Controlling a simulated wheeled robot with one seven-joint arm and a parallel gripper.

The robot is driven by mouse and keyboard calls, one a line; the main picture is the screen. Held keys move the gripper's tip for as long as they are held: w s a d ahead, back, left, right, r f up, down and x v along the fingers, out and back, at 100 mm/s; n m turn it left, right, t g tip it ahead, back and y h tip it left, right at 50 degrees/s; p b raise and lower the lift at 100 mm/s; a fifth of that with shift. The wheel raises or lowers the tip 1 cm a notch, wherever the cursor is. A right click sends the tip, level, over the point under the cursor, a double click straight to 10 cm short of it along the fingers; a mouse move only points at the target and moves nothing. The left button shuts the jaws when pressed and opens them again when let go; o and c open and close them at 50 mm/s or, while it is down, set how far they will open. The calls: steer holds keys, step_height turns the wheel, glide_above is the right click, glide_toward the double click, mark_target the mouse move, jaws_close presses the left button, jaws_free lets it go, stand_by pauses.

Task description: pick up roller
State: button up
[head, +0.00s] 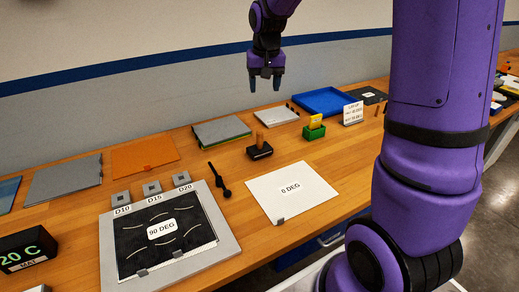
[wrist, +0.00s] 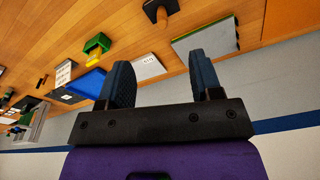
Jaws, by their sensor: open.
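My gripper (head: 265,86) is open and empty, high above the back of the wooden table with its fingers pointing down. In the wrist view my gripper (wrist: 161,70) shows its two dark fingers apart with nothing between them. A slim black tool (head: 219,180) with a knobbed end lies on the table between the grey plates and the white sheet; it may be the roller. A black block with an upright wooden handle (head: 260,148) stands behind it, and also shows at the top of the wrist view (wrist: 160,10). I cannot tell for certain which is the roller.
A framed black board marked 90 DEG (head: 163,228) lies at front left. A white sheet marked 0 DEG (head: 293,190) lies at front right. A green box (head: 314,132) and a blue tray (head: 326,101) stand toward the back. Bare wood surrounds the slim tool.

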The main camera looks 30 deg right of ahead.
steer(key=m+g, duration=0.2)
glide_above(260, 148)
steer(key=d, duration=0.1)
steer(key=f, duration=1.4)
steer(key=shift+w+f, duration=0.25)
steer(key=shift+w, duration=0.05)
step_height(260, 148, down, 6)
steer(key=shift+r, duration=0.2)
steer(key=shift+w+a+f, duration=0.15)
steer(key=shift+f, duration=1.2)
steer(key=shift+w+a+f, duration=0.1)
steer(key=shift+f, duration=1.2)
jaws_close()
